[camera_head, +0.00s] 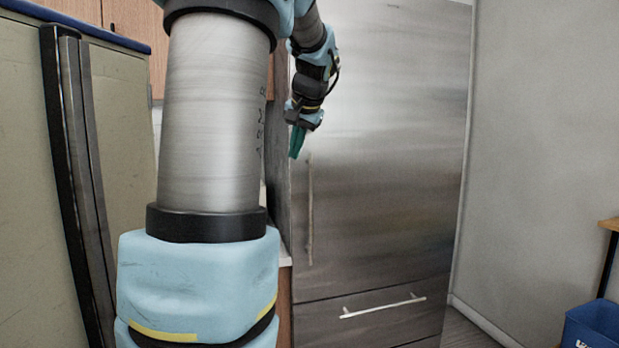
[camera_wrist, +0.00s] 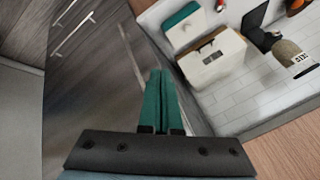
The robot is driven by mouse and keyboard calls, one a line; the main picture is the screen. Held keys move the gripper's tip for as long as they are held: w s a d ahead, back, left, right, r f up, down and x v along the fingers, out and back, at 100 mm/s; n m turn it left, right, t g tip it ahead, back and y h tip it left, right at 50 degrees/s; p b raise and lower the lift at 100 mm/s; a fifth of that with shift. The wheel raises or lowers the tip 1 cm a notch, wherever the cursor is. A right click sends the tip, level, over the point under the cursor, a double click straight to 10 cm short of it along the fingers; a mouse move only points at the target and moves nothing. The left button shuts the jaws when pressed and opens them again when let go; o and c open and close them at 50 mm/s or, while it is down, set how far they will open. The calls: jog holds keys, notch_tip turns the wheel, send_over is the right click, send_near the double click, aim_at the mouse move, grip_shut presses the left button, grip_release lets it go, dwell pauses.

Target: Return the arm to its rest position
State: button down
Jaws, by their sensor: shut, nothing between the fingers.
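My gripper (camera_head: 297,142) hangs at the end of my raised arm in the head view, in front of the left edge of a tall steel refrigerator (camera_head: 385,150). Its green fingers point down, just above the top of the vertical door handle (camera_head: 310,208). In the wrist view my gripper (camera_wrist: 161,75) shows its two green fingers side by side, closed together with nothing between them. My large arm link covers the left middle of the head view and hides what is behind it.
A cream cabinet door with a dark handle (camera_head: 78,180) stands close at left. A steel drawer handle (camera_head: 383,306) is low. A blue bin (camera_head: 592,325) is at lower right.

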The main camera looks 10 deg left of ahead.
jog(key=s+d+f+n+g+h, duration=0.1)
jog(key=s+d+f+g, duration=0.1)
jog(key=s+f, duration=0.9)
jog(key=s+d+f+n+g+h, duration=0.1)
jog(key=s+d+f+g+h, duration=0.1)
jog(key=s+f, duration=1)
notch_tip(320, 180, down, 5)
jog(key=shift+s+d+g+h, duration=0.3)
jog(key=shift+d+g, duration=0.1)
jog(key=shift+d, duration=0.25)
jog(key=c, duration=1.6)
grip_release()
